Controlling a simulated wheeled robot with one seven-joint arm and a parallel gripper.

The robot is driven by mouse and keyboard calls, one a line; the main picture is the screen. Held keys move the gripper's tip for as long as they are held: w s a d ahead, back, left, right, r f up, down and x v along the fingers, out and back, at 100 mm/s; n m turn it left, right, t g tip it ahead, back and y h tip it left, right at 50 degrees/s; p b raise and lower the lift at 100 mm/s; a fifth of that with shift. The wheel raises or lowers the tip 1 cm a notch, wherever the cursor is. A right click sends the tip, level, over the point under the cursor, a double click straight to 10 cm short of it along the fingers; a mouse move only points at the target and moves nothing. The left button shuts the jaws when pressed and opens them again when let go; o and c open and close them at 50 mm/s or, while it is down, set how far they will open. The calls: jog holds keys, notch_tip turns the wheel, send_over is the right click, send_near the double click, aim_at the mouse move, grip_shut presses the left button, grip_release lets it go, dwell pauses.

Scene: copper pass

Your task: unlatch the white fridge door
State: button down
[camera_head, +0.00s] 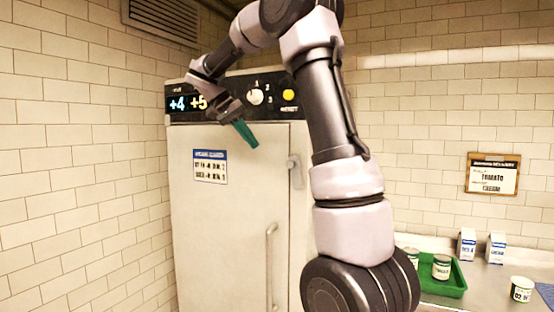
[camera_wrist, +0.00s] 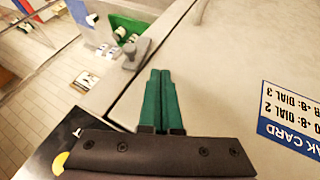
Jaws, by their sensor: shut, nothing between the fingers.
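The white fridge door (camera_head: 225,235) looks closed and fills the upright front of the fridge. A grey latch (camera_head: 295,172) sits at the door's upper right edge; it also shows in the wrist view (camera_wrist: 135,52), beyond my fingertips and to their left. I cannot tell from its pose whether it is engaged.
A control panel (camera_head: 222,97) above the door has lit "+4 +5" displays, a dial (camera_head: 255,97) and a yellow button (camera_head: 289,95). A printed card (camera_head: 210,167) is on the door. Right of the fridge, a counter holds a green tray (camera_head: 450,285) with cans, and cartons (camera_head: 467,245).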

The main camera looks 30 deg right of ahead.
aim_at(283, 155)
jog(key=shift+s+d+f, duration=0.55)
jog(key=shift+d+f, duration=0.4)
jog(key=shift+d, duration=0.3)
jog(key=shift+s+d+f, duration=0.5)
jog(key=shift+d+f, duration=0.45)
jog(key=shift+d, duration=0.25)
jog(key=shift+s+d+f, duration=0.55)
jog(key=shift+d+f, duration=0.4)
jog(key=shift+d, duration=0.3)
jog(key=shift+s+d+r+t+y, duration=0.4)
jog(key=shift+s+d+r+y, duration=0.15)
jog(key=shift+s, duration=0.2)
jog(key=shift+f, duration=0.1)
jog(key=shift+w, duration=0.1)
